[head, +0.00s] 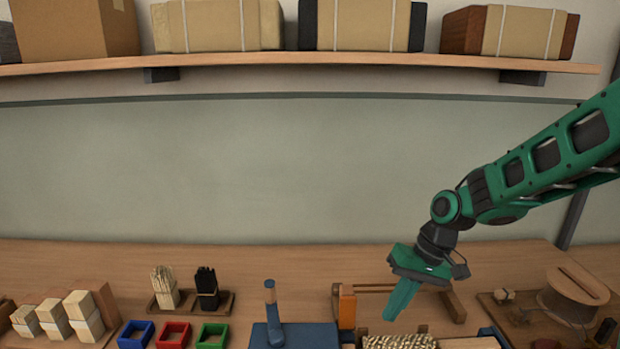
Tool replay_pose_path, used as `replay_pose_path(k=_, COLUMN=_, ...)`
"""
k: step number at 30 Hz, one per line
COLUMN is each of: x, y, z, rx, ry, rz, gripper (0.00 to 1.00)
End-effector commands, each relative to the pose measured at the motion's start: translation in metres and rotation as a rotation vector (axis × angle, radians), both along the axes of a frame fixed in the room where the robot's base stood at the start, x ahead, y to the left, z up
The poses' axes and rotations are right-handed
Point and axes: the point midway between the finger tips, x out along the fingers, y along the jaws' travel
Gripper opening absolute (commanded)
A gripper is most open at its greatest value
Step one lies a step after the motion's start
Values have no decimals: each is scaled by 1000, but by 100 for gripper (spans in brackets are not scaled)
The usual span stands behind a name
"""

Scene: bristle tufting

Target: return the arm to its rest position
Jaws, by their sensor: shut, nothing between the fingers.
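My arm, green and black, reaches in from the right edge in the head view. My gripper (401,300) points down and a little left above the right-middle of the wooden bench (90,262). Its green fingers are together, with nothing seen between them. The fingertips hang close to a wooden frame (452,305) and an orange upright block (347,307); whether they touch anything is not clear.
A blue stand with a post (270,312) is left of the gripper. Blue, red and green trays (212,337) and two bristle tufts (207,288) stand further left. A wooden spool (573,296) sits right. A shelf (300,61) with packages spans the back wall.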

Motion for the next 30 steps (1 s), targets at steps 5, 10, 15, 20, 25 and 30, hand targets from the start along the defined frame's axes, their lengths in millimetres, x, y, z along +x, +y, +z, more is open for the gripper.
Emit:
replay_pose_path(k=5, x=-16, y=-27, z=23, rx=-132, ry=-119, rz=-28, gripper=0)
replay_pose_path(k=10, x=-34, y=-56, z=48, rx=-233, ry=-231, rz=-63, gripper=0)
replay_pose_path(k=15, x=-48, y=-79, z=65, rx=-294, ry=-311, rz=-92, gripper=0)
replay_pose_path(k=20, x=-60, y=-94, z=76, rx=-330, ry=-363, rz=-113, gripper=0)
replay_pose_path(k=25, x=-70, y=-108, z=86, rx=-357, ry=-411, rz=-133, gripper=0)
replay_pose_path(k=30, x=-92, y=-139, z=84, rx=-386, ry=-358, rz=-209, gripper=0)
